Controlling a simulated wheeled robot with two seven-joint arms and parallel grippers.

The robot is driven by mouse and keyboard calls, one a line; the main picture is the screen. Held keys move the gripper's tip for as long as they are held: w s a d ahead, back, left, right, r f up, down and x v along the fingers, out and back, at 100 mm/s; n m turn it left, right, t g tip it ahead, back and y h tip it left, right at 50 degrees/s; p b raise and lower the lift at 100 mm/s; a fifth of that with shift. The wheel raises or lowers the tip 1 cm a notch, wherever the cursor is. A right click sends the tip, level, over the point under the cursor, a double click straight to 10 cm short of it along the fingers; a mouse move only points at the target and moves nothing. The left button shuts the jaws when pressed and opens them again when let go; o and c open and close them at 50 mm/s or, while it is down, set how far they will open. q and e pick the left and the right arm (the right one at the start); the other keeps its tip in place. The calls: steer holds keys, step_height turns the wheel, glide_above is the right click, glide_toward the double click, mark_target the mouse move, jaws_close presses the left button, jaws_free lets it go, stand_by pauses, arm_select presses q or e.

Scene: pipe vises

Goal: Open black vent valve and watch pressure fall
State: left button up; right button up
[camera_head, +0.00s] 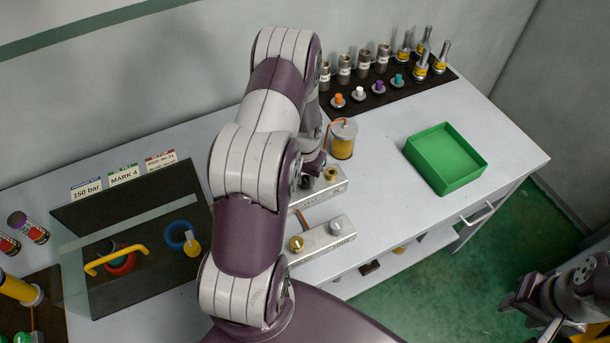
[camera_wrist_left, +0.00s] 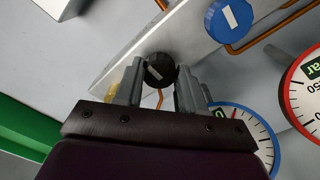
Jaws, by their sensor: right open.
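The black knob (camera_wrist_left: 160,70) with a pale mark sits on a grey metal valve block (camera_wrist_left: 120,58) in the left wrist view. My left gripper (camera_wrist_left: 159,72) has one finger on each side of this knob. The knob nearly fills the gap, and I cannot tell whether the fingers press on it. A blue-rimmed gauge (camera_wrist_left: 262,133) and a red-rimmed gauge (camera_wrist_left: 300,90) are partly visible; their needles cannot be read. In the head view my left arm reaches over the table to the rear valve block (camera_head: 325,190) and hides much of it. My right gripper (camera_head: 532,318) is open at the lower right, off the table.
A blue knob (camera_wrist_left: 230,18) and copper tubes are beside the black knob. A front valve block (camera_head: 322,240), a yellow cylinder (camera_head: 342,147), a green tray (camera_head: 445,180) and a black mat of fittings (camera_head: 440,78) share the table. A clear-walled box (camera_head: 150,275) stands left.

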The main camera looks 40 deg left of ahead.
arm_select(q)
steer(key=c, duration=0.4)
steer(key=shift+o, duration=0.2)
steer(key=shift+n, duration=0.4)
steer(key=n, duration=0.2)
steer(key=shift+n+b, duration=0.35)
steer(key=shift+n, duration=0.05)
steer(key=n, duration=0.3)
steer(key=shift+n+b, duration=0.3)
steer(key=n, duration=0.4)
steer(key=shift+r+n+b, duration=0.1)
steer(key=shift+n+b, duration=0.2)
steer(key=shift+n, duration=2.2)
steer(key=shift+w+r, duration=0.1)
